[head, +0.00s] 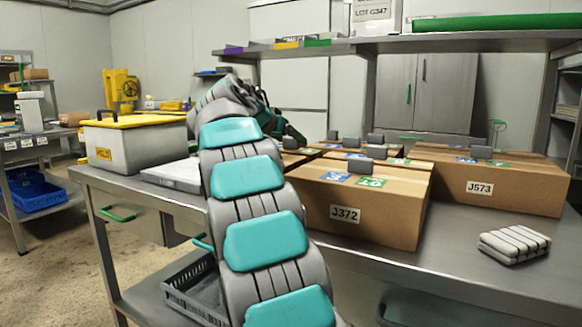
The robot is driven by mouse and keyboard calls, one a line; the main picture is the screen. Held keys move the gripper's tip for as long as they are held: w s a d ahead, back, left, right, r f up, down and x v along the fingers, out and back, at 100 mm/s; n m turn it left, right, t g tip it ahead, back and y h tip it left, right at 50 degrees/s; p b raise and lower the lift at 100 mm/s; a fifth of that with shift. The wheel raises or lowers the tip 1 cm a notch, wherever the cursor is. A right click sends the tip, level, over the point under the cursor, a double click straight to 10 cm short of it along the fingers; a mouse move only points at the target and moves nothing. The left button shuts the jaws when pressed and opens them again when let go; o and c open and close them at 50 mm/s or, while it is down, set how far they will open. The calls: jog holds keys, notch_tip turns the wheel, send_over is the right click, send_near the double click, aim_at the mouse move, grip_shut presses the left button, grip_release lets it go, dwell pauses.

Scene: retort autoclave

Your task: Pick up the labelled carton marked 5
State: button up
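Several brown cartons stand on the metal table. The near one (391,213) reads J372 on its front. The right one (532,190) reads J573. More cartons (292,158) stand behind them, partly hidden by my arm. Blue and green labels and small dark grey blocks show on the carton tops. I cannot make out a lone 5 on any carton. My gripper (292,135) is at the far end of my arm, above or behind the back left cartons. Its fingers are too small and dark to tell open from shut.
A white box with a yellow lid (125,140) and a pale flat slab (172,176) are left of my arm. A shelf (440,42) spans above the table's back.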

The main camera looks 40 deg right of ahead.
grip_shut()
dwell(0.4)
